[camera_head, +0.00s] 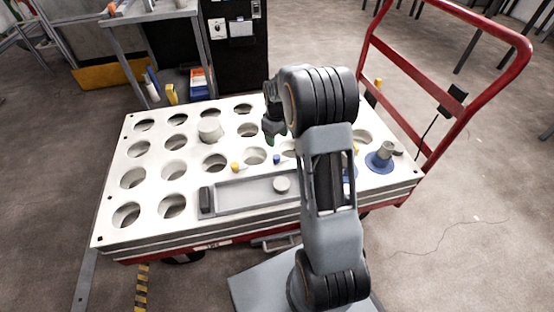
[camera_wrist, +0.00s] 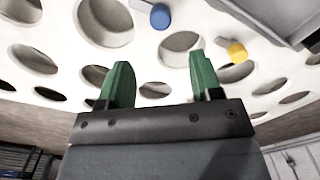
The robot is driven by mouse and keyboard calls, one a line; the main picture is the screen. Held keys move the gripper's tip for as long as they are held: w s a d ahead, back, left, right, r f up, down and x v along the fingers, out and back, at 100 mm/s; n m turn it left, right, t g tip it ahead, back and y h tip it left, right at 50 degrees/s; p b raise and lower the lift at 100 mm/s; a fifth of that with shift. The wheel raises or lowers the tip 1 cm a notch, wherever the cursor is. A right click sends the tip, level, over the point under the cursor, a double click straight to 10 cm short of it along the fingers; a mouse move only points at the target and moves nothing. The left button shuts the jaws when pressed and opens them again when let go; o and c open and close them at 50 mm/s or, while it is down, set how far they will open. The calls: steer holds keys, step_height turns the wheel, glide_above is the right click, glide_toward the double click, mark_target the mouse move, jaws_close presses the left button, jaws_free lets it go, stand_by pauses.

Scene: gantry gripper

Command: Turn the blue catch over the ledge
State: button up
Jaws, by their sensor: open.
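The blue catch (camera_head: 277,159) is a small blue knob on the white perforated board, just beyond the far edge of a grey tray (camera_head: 236,196). It shows at the top of the wrist view (camera_wrist: 160,16), on a pale piece. I cannot tell which edge is the ledge; the tray's raised rim lies close to the catch. A similar yellow catch (camera_head: 235,167) stands to its left and also shows in the wrist view (camera_wrist: 237,52). My gripper (camera_wrist: 161,80) has green fingers spread apart with nothing between them. In the head view it is beyond the blue catch, partly hidden by my arm.
The board (camera_head: 150,200) lies on a red-framed cart with a tall handle (camera_head: 445,150) at the right. A blue-based grey part (camera_head: 380,162) stands at the right. The board's left side has empty holes.

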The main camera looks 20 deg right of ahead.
mark_target(277, 156)
step_height(277, 156, down, 11)
steer(key=b, duration=0.3)
steer(key=shift+r+b, duration=0.2)
steer(key=shift+b, duration=0.15)
steer(key=shift+r, duration=0.1)
steer(key=c, duration=0.9)
